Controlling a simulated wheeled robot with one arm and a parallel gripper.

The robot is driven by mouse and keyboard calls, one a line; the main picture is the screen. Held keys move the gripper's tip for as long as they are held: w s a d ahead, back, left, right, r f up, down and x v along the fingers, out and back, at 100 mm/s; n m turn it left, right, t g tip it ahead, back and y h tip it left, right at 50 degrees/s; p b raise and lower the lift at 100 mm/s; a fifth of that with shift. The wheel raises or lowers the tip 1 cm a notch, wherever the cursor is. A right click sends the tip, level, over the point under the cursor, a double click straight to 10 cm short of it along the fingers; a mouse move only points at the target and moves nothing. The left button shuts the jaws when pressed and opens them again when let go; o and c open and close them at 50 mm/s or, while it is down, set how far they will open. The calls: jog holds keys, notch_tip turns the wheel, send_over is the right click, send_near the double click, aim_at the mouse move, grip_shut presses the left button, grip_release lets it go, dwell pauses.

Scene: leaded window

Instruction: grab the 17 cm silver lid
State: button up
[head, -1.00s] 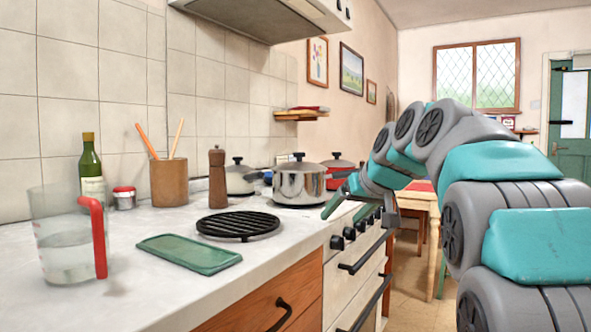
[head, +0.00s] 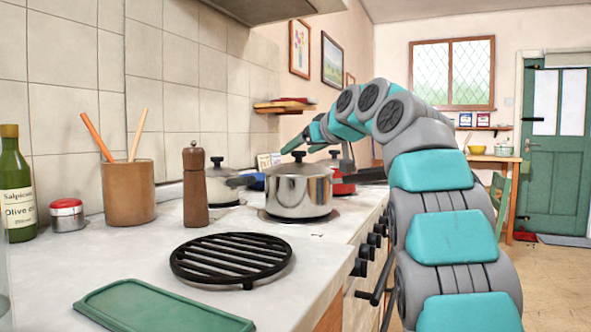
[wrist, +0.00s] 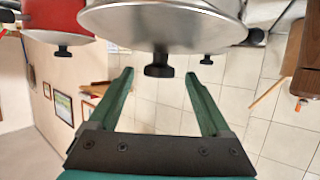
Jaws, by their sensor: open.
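The silver lid (head: 299,169) with a black knob sits on a shiny steel pot (head: 298,193) on the stove. In the wrist view, which is upside down, the lid (wrist: 163,29) fills the top middle and its knob (wrist: 159,65) hangs between the lines of my two green fingers. My gripper (wrist: 159,73) is open and empty. Whether a finger touches the lid cannot be told.
A red pot (head: 343,186) stands right behind the steel pot, and a cream pot (head: 222,186) stands to its left. A pepper mill (head: 194,187), a black trivet (head: 231,258) and a green board (head: 160,307) are nearer. The extractor hood (head: 270,8) hangs above.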

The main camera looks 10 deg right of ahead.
jog(key=shift+f+p+x, duration=0.15)
jog(key=shift+p+x, duration=0.1)
jog(key=shift+x, duration=1.1)
jog(key=shift+f+p+x, duration=0.2)
jog(key=shift+p+x, duration=0.05)
jog(key=shift+x, duration=1.1)
jog(key=shift+s+d, duration=0.1)
jog(key=shift+s, duration=0.05)
grip_shut()
